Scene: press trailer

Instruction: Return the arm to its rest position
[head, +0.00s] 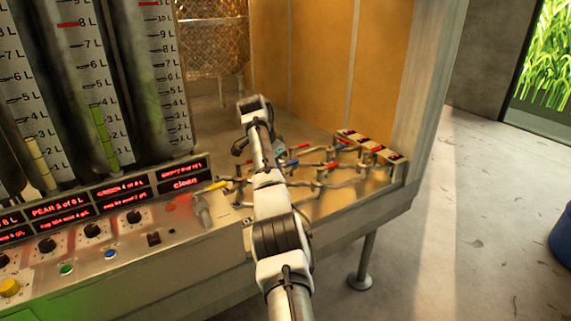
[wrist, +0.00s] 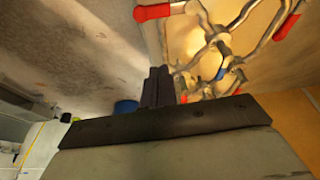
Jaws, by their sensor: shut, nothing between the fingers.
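My arm (head: 270,195) reaches from the bottom of the head view up over the metal counter, bent at its far end. My gripper (wrist: 158,72) shows in the wrist view as two dark fingers held together, with nothing between them. Beyond the fingers, a lattice of metal pipes (wrist: 222,40) with red and blue parts fills the upper right of the wrist view. In the head view the pipe lattice (head: 318,172) lies on the counter right of my arm. I cannot make out the fingers in the head view.
A panel with red displays (head: 120,195), knobs and buttons stands left of my arm. Tall measuring tubes (head: 105,130) rise behind it. The metal counter (head: 398,190) ends at a front edge above a support leg (head: 362,260). Floor at right is mostly open; a blue barrel (head: 562,235) stands there.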

